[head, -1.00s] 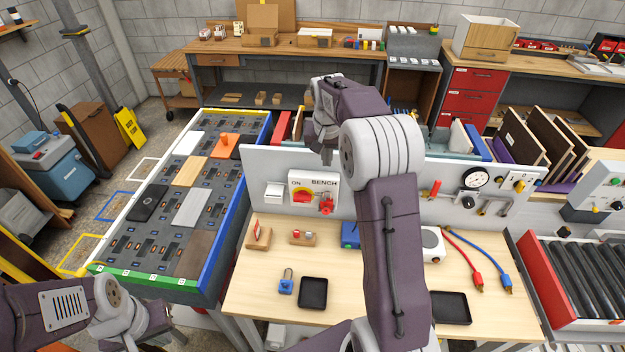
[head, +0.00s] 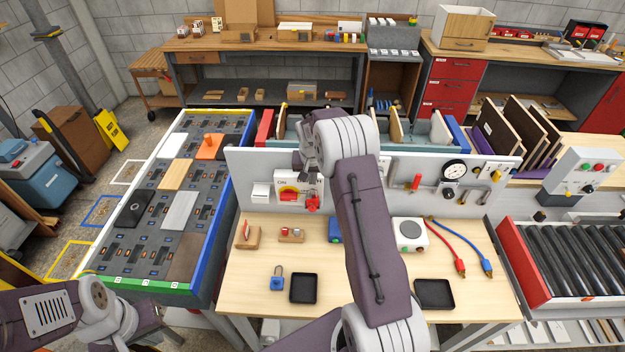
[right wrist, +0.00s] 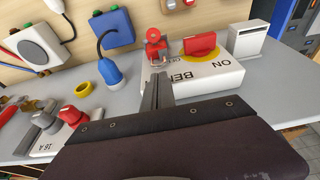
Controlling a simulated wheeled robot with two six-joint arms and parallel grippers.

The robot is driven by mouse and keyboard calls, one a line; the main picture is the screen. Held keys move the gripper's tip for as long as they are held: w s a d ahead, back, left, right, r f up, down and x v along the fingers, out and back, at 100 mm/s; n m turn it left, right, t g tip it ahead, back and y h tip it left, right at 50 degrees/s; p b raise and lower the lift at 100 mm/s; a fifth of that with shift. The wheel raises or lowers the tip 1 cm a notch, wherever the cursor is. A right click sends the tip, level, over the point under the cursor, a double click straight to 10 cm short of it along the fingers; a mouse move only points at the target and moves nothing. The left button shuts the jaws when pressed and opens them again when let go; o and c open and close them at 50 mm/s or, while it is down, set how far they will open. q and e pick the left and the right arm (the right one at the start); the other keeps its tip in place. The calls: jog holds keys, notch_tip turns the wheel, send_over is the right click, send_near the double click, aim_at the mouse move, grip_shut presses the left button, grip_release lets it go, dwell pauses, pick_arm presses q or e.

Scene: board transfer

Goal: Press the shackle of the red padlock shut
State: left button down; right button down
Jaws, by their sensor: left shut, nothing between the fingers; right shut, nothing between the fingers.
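The red padlock (head: 312,203) hangs at the red switch on the white BENCH box (head: 290,202). It also shows in the right wrist view (right wrist: 155,50), just left of the red knob (right wrist: 200,44). I cannot tell how far its shackle stands open. My right gripper (head: 308,166) is shut and empty, above and in front of the box in the head view. In the right wrist view its closed fingers (right wrist: 157,92) point toward the padlock, seemingly apart from it. My left gripper (head: 152,328) is low at the left, shut and empty, partly out of clear sight.
A blue padlock (head: 277,279) and a black tray (head: 303,288) lie on the wooden bench. The upright panel (head: 244,182) carries the box, a gauge (head: 455,170) and valves. A blue plug (right wrist: 112,75) hangs left of my right fingers. The bench's front middle is mostly clear.

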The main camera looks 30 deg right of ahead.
aim_at(313, 190)
jog(key=shift+s+f, duration=0.1)
jog(key=shift+f, duration=0.75)
jog(key=shift+f+p, duration=0.3)
jog(key=shift+f, duration=0.1)
notch_tip(313, 190, down, 2)
jog(key=shift+b, duration=1.2)
jog(key=shift+r, duration=0.25)
jog(key=b+v, duration=0.2)
jog(key=v, duration=0.7)
jog(key=shift+b, duration=0.35)
jog(key=shift+a+f, duration=0.1)
jog(key=shift+a, duration=0.05)
